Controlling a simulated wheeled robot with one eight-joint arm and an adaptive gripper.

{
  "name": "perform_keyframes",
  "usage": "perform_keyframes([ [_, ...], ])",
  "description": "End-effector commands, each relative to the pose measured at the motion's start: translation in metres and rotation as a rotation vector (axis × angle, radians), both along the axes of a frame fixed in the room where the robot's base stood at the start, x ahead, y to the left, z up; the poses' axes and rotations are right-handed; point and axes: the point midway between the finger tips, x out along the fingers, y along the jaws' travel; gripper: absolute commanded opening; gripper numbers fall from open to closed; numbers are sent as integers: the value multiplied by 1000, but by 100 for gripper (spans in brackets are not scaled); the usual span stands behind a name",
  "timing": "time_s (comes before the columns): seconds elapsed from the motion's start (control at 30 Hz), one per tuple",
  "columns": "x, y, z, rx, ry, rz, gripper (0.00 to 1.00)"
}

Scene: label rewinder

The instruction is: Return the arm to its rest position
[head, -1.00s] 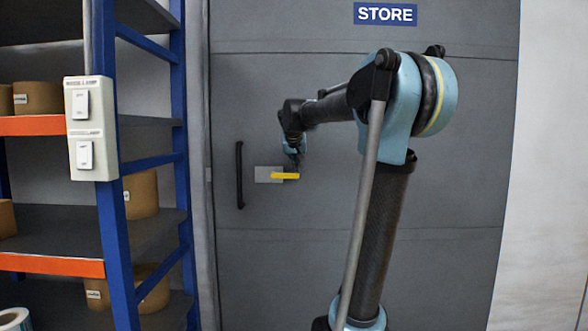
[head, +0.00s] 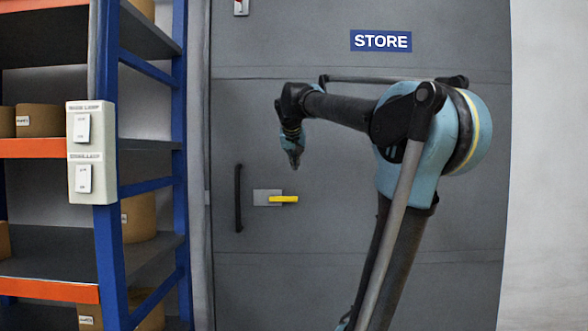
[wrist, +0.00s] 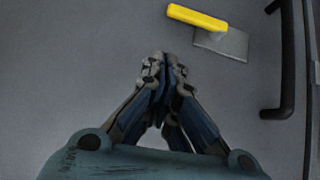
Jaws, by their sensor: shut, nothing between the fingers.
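My gripper (head: 294,163) hangs pointing down in front of the grey door (head: 340,240), above and apart from the yellow lever handle (head: 284,199). In the wrist view my gripper (wrist: 160,62) has its fingertips together with nothing between them. The yellow handle (wrist: 197,18) and its metal plate (wrist: 222,42) show at the upper right there, clear of the fingers. My arm reaches in from the right, its upper link raised. The door looks closed.
A black pull bar (head: 239,198) is on the door, left of the lever; it shows also in the wrist view (wrist: 287,60). A blue-framed shelf (head: 108,230) with brown rolls stands at left, carrying a switch box (head: 91,152). A STORE sign (head: 381,41) is higher up.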

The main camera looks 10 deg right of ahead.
Motion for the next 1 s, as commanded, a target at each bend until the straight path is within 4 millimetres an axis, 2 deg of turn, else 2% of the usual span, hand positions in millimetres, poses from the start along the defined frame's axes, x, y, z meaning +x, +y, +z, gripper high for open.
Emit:
perform_keyframes([
  [0.37,0,0,-1,0,1,0,0],
  [0.47,-7,-3,-10,0,13,-2,0],
  [0.57,-27,-11,-37,-2,51,-5,0],
  [0.67,-59,-23,-80,-3,108,-7,0],
  [1.0,-186,-46,-248,22,329,24,0],
])
